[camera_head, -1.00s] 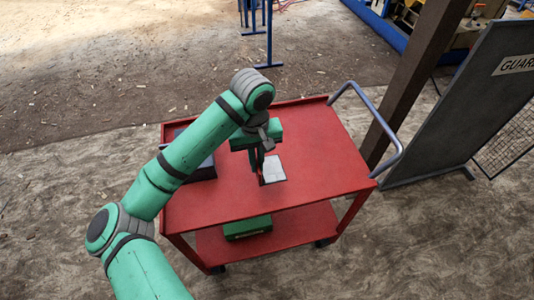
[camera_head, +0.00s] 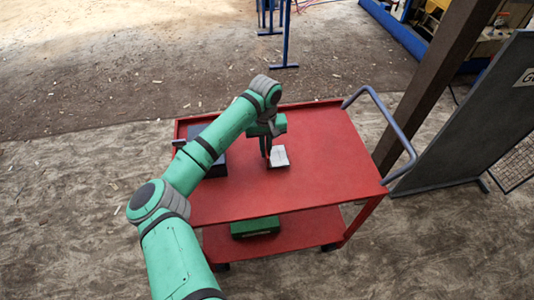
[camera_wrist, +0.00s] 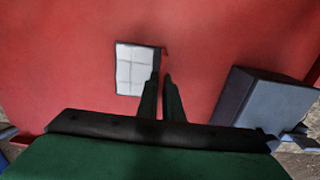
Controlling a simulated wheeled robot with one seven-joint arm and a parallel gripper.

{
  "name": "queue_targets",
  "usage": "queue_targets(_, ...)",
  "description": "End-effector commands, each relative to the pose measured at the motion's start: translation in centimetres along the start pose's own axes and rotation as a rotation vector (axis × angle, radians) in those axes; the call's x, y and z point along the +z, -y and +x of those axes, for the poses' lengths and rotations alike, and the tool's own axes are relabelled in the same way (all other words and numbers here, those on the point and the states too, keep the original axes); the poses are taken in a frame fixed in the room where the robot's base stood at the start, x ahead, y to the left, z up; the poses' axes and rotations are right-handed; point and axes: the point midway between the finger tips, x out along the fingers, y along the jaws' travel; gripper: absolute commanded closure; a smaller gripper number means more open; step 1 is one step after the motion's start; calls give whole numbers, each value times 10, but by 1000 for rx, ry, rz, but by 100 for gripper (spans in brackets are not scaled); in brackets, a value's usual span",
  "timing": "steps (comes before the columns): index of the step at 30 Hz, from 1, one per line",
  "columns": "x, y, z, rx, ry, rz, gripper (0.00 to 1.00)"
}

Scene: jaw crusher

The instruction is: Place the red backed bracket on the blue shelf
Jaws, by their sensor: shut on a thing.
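The bracket (camera_head: 280,156) shows as a pale plate over the red cart top. In the wrist view its pale, gridded face (camera_wrist: 136,69) has a thin red edge on the right. My gripper (camera_head: 268,152) points down at the bracket's left side in the head view. In the wrist view my gripper's fingers (camera_wrist: 163,82) are close together at the bracket's red-edged side, shut on it. I cannot tell whether the bracket touches the cart top. No blue shelf is clearly visible; blue posts (camera_head: 285,35) stand at the top, cut off by the frame.
The red cart (camera_head: 335,165) has a grey handle (camera_head: 390,130) at right. A dark box (camera_wrist: 265,100) sits on its top, beside my gripper. A green box (camera_head: 255,227) lies on its lower shelf. A brown post (camera_head: 430,85) and grey guard panel (camera_head: 480,115) stand at right.

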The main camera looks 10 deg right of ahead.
Motion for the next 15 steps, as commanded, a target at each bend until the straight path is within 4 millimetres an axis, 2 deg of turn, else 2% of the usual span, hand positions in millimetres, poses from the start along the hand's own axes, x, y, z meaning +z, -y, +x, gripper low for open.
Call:
queue_targets(3, 1, 1, 16, -1, 2, 0, 100)
queue_targets(6, 1, 0, 22, 0, 2, 0, 100)
queue_targets(15, 1, 0, 24, 1, 1, 0, 100)
